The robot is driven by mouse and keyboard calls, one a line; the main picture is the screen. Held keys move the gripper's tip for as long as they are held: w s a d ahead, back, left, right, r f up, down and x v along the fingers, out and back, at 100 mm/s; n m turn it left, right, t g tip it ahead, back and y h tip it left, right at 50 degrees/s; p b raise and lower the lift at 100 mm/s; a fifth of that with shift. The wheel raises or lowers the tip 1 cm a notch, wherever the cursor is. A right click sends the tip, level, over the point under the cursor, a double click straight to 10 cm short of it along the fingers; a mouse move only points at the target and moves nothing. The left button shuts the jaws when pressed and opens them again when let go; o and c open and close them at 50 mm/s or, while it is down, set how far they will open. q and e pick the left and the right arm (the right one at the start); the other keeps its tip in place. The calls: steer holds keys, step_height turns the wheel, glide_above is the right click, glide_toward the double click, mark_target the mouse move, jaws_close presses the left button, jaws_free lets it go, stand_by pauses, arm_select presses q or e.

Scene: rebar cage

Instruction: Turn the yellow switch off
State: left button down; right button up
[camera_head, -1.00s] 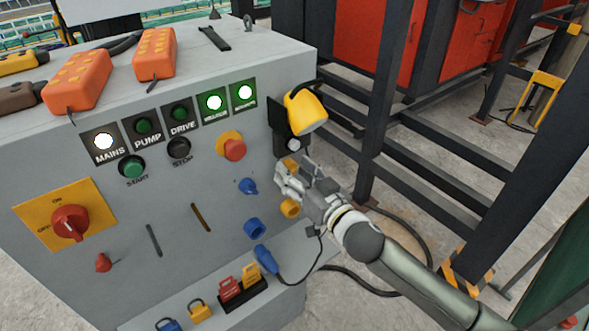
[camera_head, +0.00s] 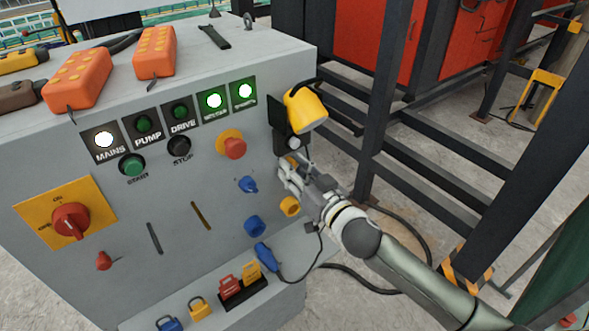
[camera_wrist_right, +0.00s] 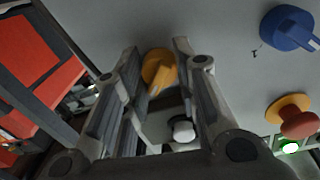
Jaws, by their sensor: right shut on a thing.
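The yellow switch (camera_head: 289,163) is on the right part of the grey panel, mostly hidden behind my right gripper in the head view. In the right wrist view the yellow switch (camera_wrist_right: 159,70) shows a round base with a handle slanting down-left between my fingers. My right gripper (camera_head: 284,180) is at the panel, its fingers on either side of the switch handle and shut on it. The fingers also show in the right wrist view (camera_wrist_right: 156,52). My left gripper is not in view.
A blue switch (camera_head: 248,185) is just left of my gripper, with a red button (camera_head: 235,149) above it. A yellow socket (camera_head: 290,207) is just below. A yellow lamp (camera_head: 306,110) sticks out above. Dark rails (camera_head: 420,175) stand at right.

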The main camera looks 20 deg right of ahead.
steer(key=shift+n, duration=0.4)
steer(key=shift+n+y+p, duration=0.6)
steer(key=shift+n+p, duration=0.7)
steer(key=shift+n, duration=7.5)
steer(key=shift+f, duration=0.1)
steer(key=o, duration=1.1)
steer(key=shift+c, duration=0.2)
steer(key=v, duration=0.8)
